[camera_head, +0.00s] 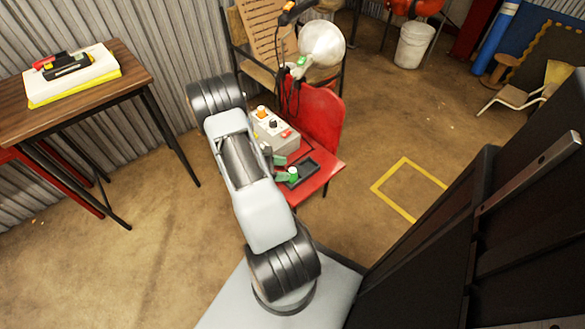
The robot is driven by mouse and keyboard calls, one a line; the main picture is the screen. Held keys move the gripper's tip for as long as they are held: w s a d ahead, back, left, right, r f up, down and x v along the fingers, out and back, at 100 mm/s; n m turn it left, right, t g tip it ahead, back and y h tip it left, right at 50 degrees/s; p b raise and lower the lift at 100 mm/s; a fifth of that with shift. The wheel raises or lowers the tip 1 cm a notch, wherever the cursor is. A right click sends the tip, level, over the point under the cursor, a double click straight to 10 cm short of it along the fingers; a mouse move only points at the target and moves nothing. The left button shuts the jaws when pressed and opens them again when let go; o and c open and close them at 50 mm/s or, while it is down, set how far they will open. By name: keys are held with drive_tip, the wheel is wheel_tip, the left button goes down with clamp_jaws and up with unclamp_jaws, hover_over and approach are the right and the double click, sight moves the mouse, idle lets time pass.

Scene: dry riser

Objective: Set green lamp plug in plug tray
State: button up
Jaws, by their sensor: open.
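The plug tray (308,168) is a small dark tray on the seat of a red chair. The green lamp plug (293,172), green with a pale top, stands at the left part of the tray and looks to be in it. My gripper (282,168) is open, its greenish fingers just left of the plug. The view is too small to tell whether a finger touches it. My arm hides part of the seat.
A grey control box (275,131) with knobs stands on the red chair (318,118) behind the tray. A lamp (322,43) with hanging cables is beyond. A wooden table (88,82) is at left. The floor by the yellow square (405,162) is clear.

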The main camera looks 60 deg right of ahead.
drive_tip(key=w+a+r+m+t+y+p, duration=0.1)
drive_tip(key=w+a+r+m+t+y, duration=0.2)
drive_tip(key=a+r, duration=0.45)
drive_tip(key=w+a+r+m+t+y, duration=0.1)
drive_tip(key=w+a+r+m+t, duration=0.1)
drive_tip(key=w+a+r, duration=0.4)
drive_tip(key=s+a+r+m+t+y, duration=0.1)
drive_tip(key=a+r+t, duration=0.3)
drive_tip(key=a, duration=0.4)
drive_tip(key=s+a+r+m+t+y, duration=0.2)
drive_tip(key=a+r, duration=0.4)
drive_tip(key=a, duration=0.3)
drive_tip(key=shift+s+a+r+t+y, duration=0.15)
drive_tip(key=shift+s+a+t+y, duration=0.1)
drive_tip(key=shift+s+t+y, duration=0.65)
drive_tip(key=shift+w+r+p, duration=0.1)
drive_tip(key=shift+w+p, duration=0.05)
drive_tip(key=shift+p, duration=0.15)
